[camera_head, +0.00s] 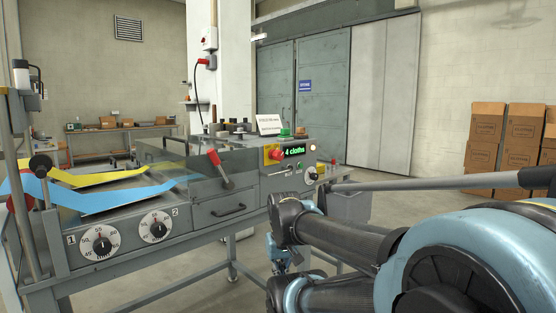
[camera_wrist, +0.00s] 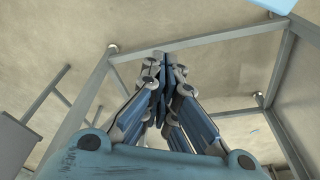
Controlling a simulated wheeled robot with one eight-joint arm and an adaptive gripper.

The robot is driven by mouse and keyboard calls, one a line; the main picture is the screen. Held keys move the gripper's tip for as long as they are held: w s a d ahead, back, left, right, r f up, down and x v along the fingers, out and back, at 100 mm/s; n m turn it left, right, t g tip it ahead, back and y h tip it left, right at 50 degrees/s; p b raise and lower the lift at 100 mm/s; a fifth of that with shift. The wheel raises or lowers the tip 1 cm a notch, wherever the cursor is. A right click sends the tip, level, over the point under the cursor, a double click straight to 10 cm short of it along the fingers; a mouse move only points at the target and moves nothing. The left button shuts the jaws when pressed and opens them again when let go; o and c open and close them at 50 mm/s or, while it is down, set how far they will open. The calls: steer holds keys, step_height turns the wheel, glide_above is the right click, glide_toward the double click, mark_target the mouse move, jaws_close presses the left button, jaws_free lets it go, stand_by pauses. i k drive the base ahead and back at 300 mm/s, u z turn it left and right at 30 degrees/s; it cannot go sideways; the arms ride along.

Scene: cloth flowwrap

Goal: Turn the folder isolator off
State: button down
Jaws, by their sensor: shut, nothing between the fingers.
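The folding machine (camera_head: 200,215) stands across the left and middle of the head view. No readable label tells me which one is the folder isolator. My gripper (camera_wrist: 165,62) is shut and empty in the wrist view, low among frame legs and above the floor. In the head view my arm stands right of the machine.
A red-handled lever (camera_head: 218,168) and two numbered dials (camera_head: 100,244) are on the machine front. A grey bin (camera_head: 349,206) stands behind my arm. Cardboard boxes (camera_head: 505,140) are stacked at the right. Grey frame bars (camera_wrist: 85,110) surround my gripper. The floor toward the doors is clear.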

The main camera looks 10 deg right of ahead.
mark_target(276, 155)
steer(key=z, duration=1.6)
steer(key=k, duration=1.85)
steer(key=u, duration=0.85)
steer(key=i, duration=0.95)
steer(key=z, duration=0.05)
